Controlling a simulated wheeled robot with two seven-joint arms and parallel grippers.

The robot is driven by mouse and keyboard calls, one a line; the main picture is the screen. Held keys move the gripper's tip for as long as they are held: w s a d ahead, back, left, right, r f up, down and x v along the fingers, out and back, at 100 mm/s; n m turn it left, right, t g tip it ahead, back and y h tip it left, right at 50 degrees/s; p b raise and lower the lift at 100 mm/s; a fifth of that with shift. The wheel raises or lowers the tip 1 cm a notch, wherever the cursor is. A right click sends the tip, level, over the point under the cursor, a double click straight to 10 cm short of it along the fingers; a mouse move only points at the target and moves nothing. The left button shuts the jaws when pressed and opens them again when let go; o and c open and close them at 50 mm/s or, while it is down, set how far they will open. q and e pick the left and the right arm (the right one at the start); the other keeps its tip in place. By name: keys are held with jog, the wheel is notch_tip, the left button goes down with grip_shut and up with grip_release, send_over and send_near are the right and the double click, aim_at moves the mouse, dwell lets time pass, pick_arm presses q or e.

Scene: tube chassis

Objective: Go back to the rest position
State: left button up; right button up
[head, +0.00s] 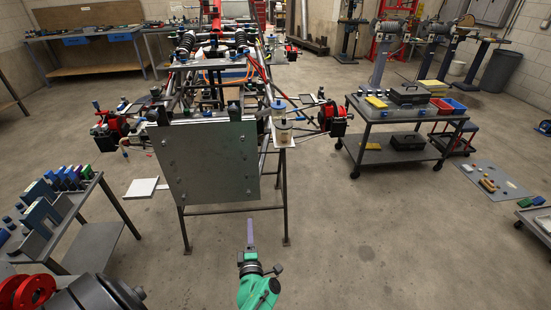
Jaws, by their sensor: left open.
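My right gripper is not in view. The tube chassis (263,85) stands ahead on a metal stand, with a flat grey panel (205,160) on its near end.
A cart with blue blocks (42,215) stands at left, beside red discs (27,291). A tool cart (385,120) and a grey floor mat (505,188) are at right. The floor (370,230) right of centre is clear.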

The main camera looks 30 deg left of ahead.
pick_arm(q)
jog(key=shift+f, duration=0.1)
jog(key=s+d+f+m+g+h, duration=0.2)
jog(key=s+d+f+m+h, duration=0.25)
jog(key=f+m, duration=0.4)
jog(key=s+d+f+m+g+h, duration=0.1)
jog(key=s+d+f+m+h, duration=0.35)
jog(key=d+f+m, duration=0.35)
jog(key=s+a+f+m+g+h, duration=0.1)
jog(key=s+f+m+g, duration=0.4)
jog(key=s, duration=0.7)
jog(key=s+a+f+m+g+h, duration=0.1)
jog(key=s+a+f+m+g, duration=0.1)
jog(key=s+f+m+g, duration=0.2)
jog(key=s+f+m, duration=0.1)
jog(key=s+f, duration=0.2)
jog(key=s, duration=0.4)
jog(key=shift+s+a+f+g, duration=0.35)
jog(key=shift+s+f+g, duration=0.05)
